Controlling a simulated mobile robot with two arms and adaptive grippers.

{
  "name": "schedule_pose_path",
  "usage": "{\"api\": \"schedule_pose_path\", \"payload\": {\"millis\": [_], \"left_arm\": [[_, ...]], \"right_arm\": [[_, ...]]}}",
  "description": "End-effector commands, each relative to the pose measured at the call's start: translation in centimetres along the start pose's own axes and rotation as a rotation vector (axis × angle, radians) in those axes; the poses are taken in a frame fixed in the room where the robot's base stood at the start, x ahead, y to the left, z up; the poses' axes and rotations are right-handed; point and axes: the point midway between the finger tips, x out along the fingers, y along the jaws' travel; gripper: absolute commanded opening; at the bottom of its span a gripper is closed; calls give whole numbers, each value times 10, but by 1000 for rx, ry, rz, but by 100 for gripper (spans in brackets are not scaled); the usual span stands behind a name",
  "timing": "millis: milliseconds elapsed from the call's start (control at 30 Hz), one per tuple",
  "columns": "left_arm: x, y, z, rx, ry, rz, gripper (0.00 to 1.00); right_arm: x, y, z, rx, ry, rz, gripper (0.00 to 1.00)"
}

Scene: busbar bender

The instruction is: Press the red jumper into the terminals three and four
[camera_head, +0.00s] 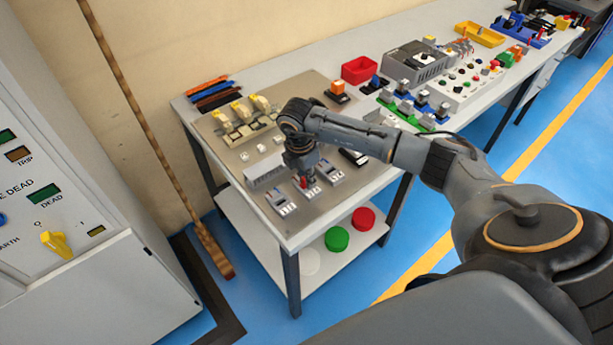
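My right gripper (304,178) points down over the front of the grey plate on the near table. A small red piece (309,182), which looks like the red jumper, shows right at its fingertips, over the middle of three small grey blocks. The fingers are too small and dark to tell whether they are shut on it. A grey block stands on each side, one at left (280,203) and one at right (329,172). A ribbed light-grey strip (265,178) lies behind and left of the gripper. Terminal numbers cannot be read. My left gripper is out of view.
White-and-yellow devices (240,112) stand at the back of the plate (210,128). A red bin (359,70) and an orange-topped block (338,88) lie farther right. Red (363,217) and green (337,239) round things sit on the lower shelf. A grey cabinet (110,275) stands left.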

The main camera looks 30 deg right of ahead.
Motion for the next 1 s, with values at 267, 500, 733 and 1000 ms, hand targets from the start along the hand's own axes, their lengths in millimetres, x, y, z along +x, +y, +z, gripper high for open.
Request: {"api": "schedule_pose_path", "payload": {"millis": [267, 500, 733, 1000], "left_arm": [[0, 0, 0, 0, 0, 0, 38], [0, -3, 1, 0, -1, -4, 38], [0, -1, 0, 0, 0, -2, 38], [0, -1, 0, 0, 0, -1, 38]], "right_arm": [[1, -1, 0, 0, 0, -2, 42], [-7, 0, 0, 0, 0, 0, 42], [-50, 1, 0, 0, 1, 4, 42], [-101, 1, 0, 0, 1, 1, 42]]}}
